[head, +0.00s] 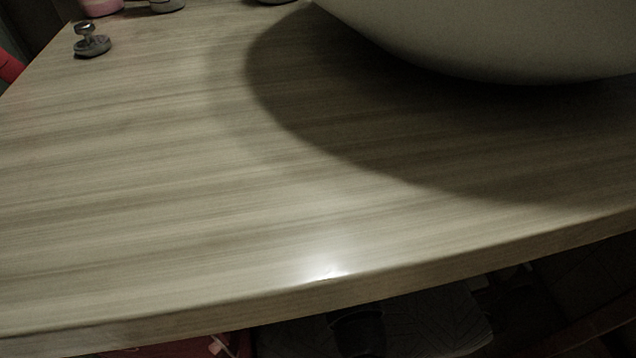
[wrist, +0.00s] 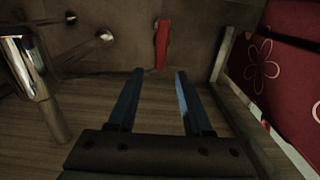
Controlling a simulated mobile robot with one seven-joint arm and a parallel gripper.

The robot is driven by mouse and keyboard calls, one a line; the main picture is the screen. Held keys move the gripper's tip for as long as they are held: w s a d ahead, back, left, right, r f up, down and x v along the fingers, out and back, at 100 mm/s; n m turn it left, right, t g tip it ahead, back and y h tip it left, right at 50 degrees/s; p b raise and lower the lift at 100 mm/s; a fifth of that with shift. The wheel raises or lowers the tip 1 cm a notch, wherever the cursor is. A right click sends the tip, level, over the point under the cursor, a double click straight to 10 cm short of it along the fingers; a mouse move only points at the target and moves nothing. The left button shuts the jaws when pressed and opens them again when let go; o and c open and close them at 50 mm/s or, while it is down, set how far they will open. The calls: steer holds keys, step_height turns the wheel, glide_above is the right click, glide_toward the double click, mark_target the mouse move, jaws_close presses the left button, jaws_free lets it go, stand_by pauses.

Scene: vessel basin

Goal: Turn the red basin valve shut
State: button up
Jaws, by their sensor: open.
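A red upright handle (wrist: 162,44), which looks like the red valve, stands against the dark wall in the wrist view. My gripper (wrist: 159,75) is open, its two fingers apart and nothing between them. The red handle lies beyond the fingertips, roughly in line with the gap, and does not appear to be touched. The pale vessel basin (head: 490,35) sits on the wood-grain counter (head: 150,200) in the head view. My gripper and the valve cannot be made out in the head view.
In the wrist view, a chrome pipe (wrist: 38,85) stands at the left, with small metal fittings (wrist: 105,35) on the wall. A red flowered panel (wrist: 285,75) with a pale frame is close on the right. A metal stopper-like piece (head: 91,42) sits on the counter.

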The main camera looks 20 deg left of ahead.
steer(key=x, duration=0.6)
steer(key=shift+w, duration=0.1)
jaws_close()
